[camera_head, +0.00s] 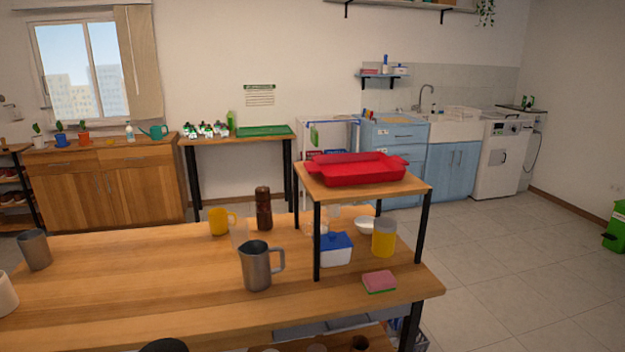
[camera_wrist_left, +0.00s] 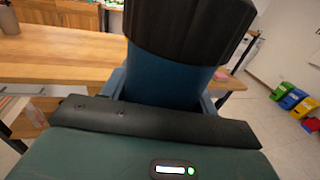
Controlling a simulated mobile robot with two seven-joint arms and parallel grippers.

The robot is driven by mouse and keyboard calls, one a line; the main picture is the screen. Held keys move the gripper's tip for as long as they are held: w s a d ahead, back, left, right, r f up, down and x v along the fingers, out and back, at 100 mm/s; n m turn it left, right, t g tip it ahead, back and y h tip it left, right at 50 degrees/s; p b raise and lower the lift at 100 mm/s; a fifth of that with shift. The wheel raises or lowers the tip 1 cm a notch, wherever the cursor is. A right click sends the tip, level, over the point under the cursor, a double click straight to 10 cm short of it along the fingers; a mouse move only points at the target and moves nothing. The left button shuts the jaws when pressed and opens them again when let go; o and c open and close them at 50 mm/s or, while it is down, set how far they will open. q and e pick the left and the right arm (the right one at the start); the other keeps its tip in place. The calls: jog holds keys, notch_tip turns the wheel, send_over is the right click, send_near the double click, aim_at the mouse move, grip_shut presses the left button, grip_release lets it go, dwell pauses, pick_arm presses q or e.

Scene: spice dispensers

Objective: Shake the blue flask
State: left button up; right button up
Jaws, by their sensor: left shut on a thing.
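The blue flask (camera_wrist_left: 165,88) fills the middle of the left wrist view, with a wide ribbed black lid (camera_wrist_left: 190,28) at the top. It looks slightly tilted in that view. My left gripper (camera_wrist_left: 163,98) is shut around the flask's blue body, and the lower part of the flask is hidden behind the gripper. In the head view a dark rounded top (camera_head: 163,345) shows at the bottom edge. I cannot tell for sure whether it is the flask's lid. My right gripper is in neither view.
A wooden table (camera_head: 130,290) carries a metal pitcher (camera_head: 256,266), a metal cup (camera_head: 35,250), a yellow mug (camera_head: 219,221), a brown grinder (camera_head: 264,208) and a sponge (camera_head: 379,282). A raised shelf (camera_head: 320,182) holds a red tray (camera_head: 355,170). The table's left middle is clear.

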pick_arm(q)
jog(key=shift+c, duration=0.7)
notch_tip(320, 180, up, 6)
jog(key=shift+f, duration=0.1)
jog(key=shift+c, duration=0.7)
notch_tip(320, 180, down, 6)
jog(key=shift+r, duration=3.05)
jog(key=shift+f, duration=0.1)
notch_tip(320, 180, down, 6)
jog(key=shift+r, duration=3.1)
jog(key=shift+f, duration=0.1)
notch_tip(320, 180, down, 6)
jog(key=shift+r, duration=0.2)
